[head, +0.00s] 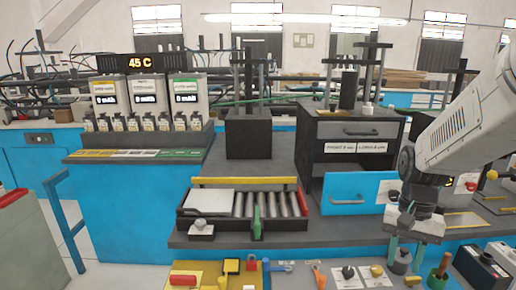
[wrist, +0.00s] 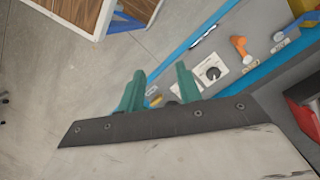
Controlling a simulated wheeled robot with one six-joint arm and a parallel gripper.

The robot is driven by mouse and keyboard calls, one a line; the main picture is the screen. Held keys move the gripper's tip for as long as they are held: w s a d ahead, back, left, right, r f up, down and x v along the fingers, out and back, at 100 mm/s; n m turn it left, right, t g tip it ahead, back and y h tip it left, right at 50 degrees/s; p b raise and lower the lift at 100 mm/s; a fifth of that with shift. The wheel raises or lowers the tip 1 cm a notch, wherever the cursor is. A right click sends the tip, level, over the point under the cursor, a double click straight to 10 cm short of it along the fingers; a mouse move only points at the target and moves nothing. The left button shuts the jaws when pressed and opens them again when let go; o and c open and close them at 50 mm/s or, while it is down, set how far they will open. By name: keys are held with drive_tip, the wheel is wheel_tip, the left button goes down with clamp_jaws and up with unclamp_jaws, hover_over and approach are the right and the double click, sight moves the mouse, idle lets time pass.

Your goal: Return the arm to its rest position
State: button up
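My arm (head: 465,120) reaches in from the right side of the head view, angled down to the left. My gripper (head: 405,252) hangs at its end with the fingers pointing down, in front of the blue drawer at the workbench's front edge. The gripper is open and empty.
A roller tray (head: 245,224) with a white plate lies on the bench (head: 335,228). A blue drawer front (head: 345,193) stands out left of my gripper. Several small tools and knobs lie below. The wrist view shows open grey floor (wrist: 50,90) at left.

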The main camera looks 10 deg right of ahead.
drive_tip(key=s+a+r+n+t, duration=0.1)
drive_tip(key=s+a+r+n, duration=0.1)
drive_tip(key=a, duration=0.3)
drive_tip(key=s+a+r+n+t, duration=0.1)
drive_tip(key=s+a+r+n, duration=0.2)
drive_tip(key=a+r+n, duration=0.1)
drive_tip(key=s+a+r+n+t+h, duration=0.1)
drive_tip(key=s+a+r+n, duration=0.1)
drive_tip(key=a, duration=0.4)
drive_tip(key=shift+s+a+r+n, duration=0.25)
drive_tip(key=shift+s+r+n, duration=0.15)
drive_tip(key=shift+r+n, duration=0.35)
drive_tip(key=shift+r, duration=0.1)
